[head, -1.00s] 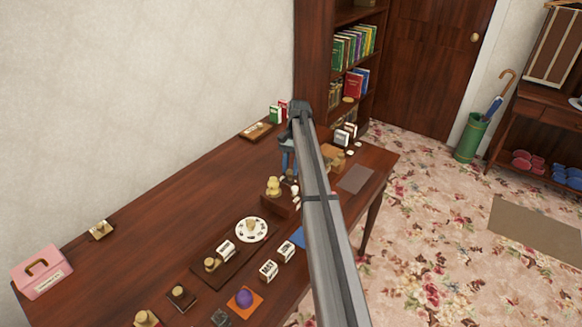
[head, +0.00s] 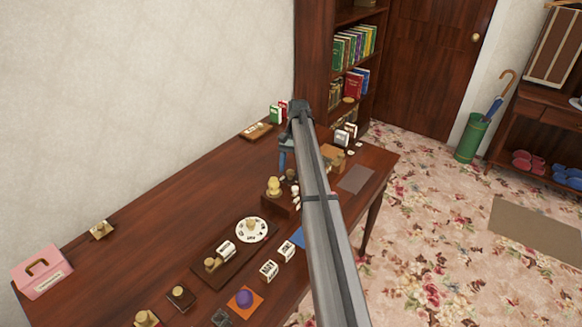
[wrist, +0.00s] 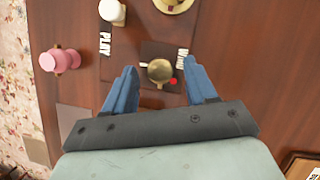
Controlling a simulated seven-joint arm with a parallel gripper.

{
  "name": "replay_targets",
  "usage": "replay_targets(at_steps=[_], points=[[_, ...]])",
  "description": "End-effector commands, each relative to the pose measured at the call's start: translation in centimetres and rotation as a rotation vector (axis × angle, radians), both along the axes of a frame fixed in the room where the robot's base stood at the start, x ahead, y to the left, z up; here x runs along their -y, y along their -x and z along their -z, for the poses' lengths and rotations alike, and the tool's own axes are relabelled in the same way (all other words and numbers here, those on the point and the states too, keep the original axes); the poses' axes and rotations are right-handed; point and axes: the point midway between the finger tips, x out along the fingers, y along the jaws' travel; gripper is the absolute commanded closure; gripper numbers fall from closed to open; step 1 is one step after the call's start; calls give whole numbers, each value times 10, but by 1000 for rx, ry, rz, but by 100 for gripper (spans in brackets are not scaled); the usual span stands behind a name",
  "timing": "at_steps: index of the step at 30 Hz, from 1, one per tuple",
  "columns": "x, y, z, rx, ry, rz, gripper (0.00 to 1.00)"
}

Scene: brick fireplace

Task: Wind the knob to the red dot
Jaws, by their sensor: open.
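In the wrist view a round brass knob (wrist: 160,71) sits on a dark square plate (wrist: 150,46). A small red dot (wrist: 173,82) lies at the knob's lower right. A small pale mark shows at the knob's left edge. The labels PLAY (wrist: 105,43) and WIND (wrist: 182,60) stand to either side. My gripper (wrist: 162,69) is open, its blue fingers apart at the left and right of the knob, with no contact visible. In the head view my gripper's blue finger (head: 283,160) shows beside my arm at the far part of the table; the knob cannot be made out there.
A pink knobbed piece (wrist: 60,60) and a white piece (wrist: 112,12) are near the plate in the wrist view. The wooden table (head: 150,225) holds a white dial (head: 251,230), a purple knob (head: 244,298) and a pink box (head: 40,272). The table's left back is mostly clear.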

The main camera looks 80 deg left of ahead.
Motion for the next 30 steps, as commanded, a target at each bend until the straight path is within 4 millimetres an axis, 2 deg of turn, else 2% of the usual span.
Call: replay_targets(at_steps=[8, 14, 30], points=[[0, 0, 0, 0, 0, 4, 44], [1, -1, 0, -1, 1, 78, 44], [5, -4, 0, -1, -1, 560, 44]])
